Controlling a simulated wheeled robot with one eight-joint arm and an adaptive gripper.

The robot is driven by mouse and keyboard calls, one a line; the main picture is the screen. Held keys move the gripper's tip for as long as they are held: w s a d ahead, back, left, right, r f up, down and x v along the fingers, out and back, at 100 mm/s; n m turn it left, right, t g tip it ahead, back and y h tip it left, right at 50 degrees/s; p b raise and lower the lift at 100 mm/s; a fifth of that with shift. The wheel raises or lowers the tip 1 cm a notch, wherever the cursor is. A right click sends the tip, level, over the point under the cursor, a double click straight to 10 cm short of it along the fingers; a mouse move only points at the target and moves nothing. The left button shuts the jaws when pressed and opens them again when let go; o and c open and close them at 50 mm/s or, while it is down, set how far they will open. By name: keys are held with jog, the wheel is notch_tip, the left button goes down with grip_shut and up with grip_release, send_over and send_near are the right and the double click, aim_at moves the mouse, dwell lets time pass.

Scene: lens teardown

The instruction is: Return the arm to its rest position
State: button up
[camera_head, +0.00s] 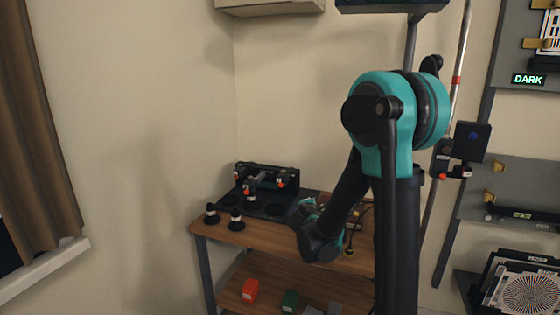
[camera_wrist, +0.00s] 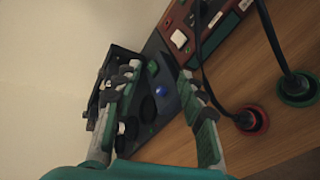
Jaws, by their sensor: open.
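My gripper (camera_wrist: 160,76) is open in the wrist view, one finger at left and one at right, with nothing visible between the tips. Beyond the fingers lie a dark mat with round black pads and a blue dot (camera_wrist: 161,90). In the head view my arm bends down over the right part of the wooden bench (camera_head: 222,232). My gripper (camera_head: 308,208) is partly hidden there behind my own arm link. The gap between the fingertips and the bench cannot be judged.
A black rack (camera_head: 268,177) with red-tipped tools stands at the bench's back. Two small black items (camera_head: 236,220) stand at its left front. A reddish panel (camera_wrist: 183,38) with dark cables lies beside the mat. A red block (camera_head: 250,290) and green block (camera_head: 289,300) sit on the lower shelf.

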jog(key=s+d+m, duration=0.1)
jog(key=s+d, duration=0.1)
jog(key=s+d+f+m+g, duration=0.1)
jog(key=s+d+m, duration=0.1)
jog(key=s+d+m+g, duration=0.1)
jog(key=s+m, duration=0.1)
jog(key=shift+s+d+f+h, duration=0.35)
jog(key=shift+d+h, duration=0.05)
jog(key=s+f+m+g+y, duration=0.2)
jog(key=s+m, duration=0.5)
jog(key=s, duration=0.5)
jog(key=s+d+f+m+g+y, duration=0.1)
jog(key=s+f+m+g, duration=0.4)
jog(key=s, duration=0.8)
jog(key=shift+f+m+y, duration=0.5)
jog(key=shift+f+m, duration=0.2)
jog(key=shift+m, duration=0.2)
jog(key=shift+o, duration=0.5)
jog(key=shift+d, duration=0.15)
